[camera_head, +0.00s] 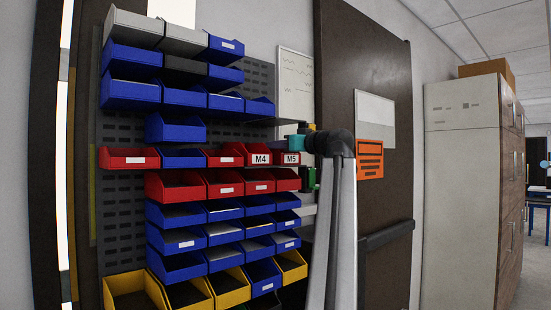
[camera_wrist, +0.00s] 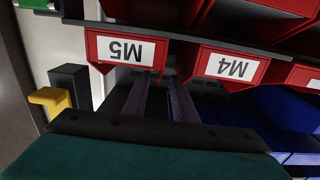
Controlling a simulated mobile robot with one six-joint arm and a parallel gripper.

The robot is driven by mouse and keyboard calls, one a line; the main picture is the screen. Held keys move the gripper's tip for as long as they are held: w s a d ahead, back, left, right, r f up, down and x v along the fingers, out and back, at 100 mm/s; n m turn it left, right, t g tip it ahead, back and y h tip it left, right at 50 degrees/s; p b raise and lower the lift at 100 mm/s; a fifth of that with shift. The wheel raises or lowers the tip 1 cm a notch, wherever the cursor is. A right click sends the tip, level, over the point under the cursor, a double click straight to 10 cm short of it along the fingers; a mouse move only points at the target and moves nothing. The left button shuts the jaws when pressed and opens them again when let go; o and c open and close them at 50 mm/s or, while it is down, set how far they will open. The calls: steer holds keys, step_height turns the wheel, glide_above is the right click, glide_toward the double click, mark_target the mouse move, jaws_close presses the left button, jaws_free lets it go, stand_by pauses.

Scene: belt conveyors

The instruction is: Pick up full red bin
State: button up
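Red bins hang in two rows on the wall rack in the head view. The upper row includes the M4 bin (camera_head: 260,158) and the M5 bin (camera_head: 291,158). A red bin (camera_head: 180,187) begins the lower row, which looks dark inside. I cannot tell which red bin is full. In the wrist view, the M5 bin (camera_wrist: 125,50) and M4 bin (camera_wrist: 231,66) appear upside down. My gripper (camera_wrist: 161,82) has its two fingers apart, pointing at the bin fronts near the M5 label's right side. Nothing shows between them. Contact with the bin is unclear.
Blue bins (camera_head: 175,131) fill rows above and below, with yellow bins (camera_head: 228,287) at the bottom. A dark door (camera_head: 385,70) stands right of the rack. A pale cabinet (camera_head: 460,190) is farther right. A green item (camera_wrist: 38,4) shows beside the M5 bin.

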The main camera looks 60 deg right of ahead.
steer(key=shift+w+d, duration=0.2)
steer(key=shift+w, duration=0.35)
steer(key=shift+w, duration=0.15)
steer(key=p+x, duration=0.2)
steer(key=x, duration=0.2)
steer(key=shift+w+d+r, duration=0.1)
steer(key=shift+r, duration=0.05)
steer(key=shift+w+d, duration=0.15)
steer(key=shift+w, duration=0.2)
jaws_close()
